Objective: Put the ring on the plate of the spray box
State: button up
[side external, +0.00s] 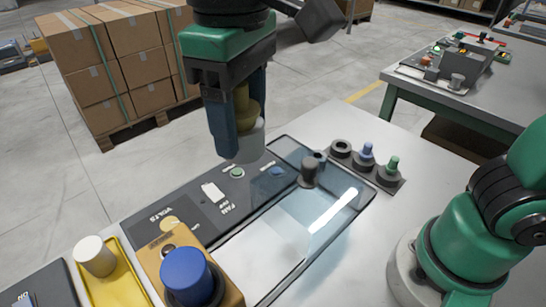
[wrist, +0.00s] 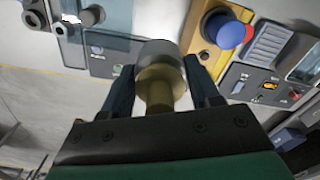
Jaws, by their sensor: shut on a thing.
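My gripper (side external: 240,140) points down, shut on a round stepped piece, with a brass-coloured body (side external: 243,105) and a pale grey lower end (side external: 250,147). In the wrist view the brass body (wrist: 160,88) is between the two dark fingers (wrist: 157,75), and the grey end (wrist: 155,50) lies beyond it. I cannot tell whether this piece is the ring. A box with a clear cover (side external: 335,215), seemingly the spray box, stands on the table to the right and below. The held piece is above its back-left side, apart from it. The plate cannot be made out clearly.
A dark block (side external: 375,172) beside the box holds blue and green pegs and a dark round seat. A dark knob (side external: 310,172) stands at the cover. In front are a control panel (side external: 185,220), blue button (side external: 188,275), and yellow tray (side external: 120,280) with white cylinder.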

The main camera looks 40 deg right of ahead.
send_over(255, 258)
notch_tip(255, 258, down, 21)
jog(key=shift+f, duration=0.1)
dwell(0.7)
jog(key=shift+f, duration=0.6)
dwell(0.3)
jog(key=o, duration=1.4)
jog(key=shift+r, duration=0.15)
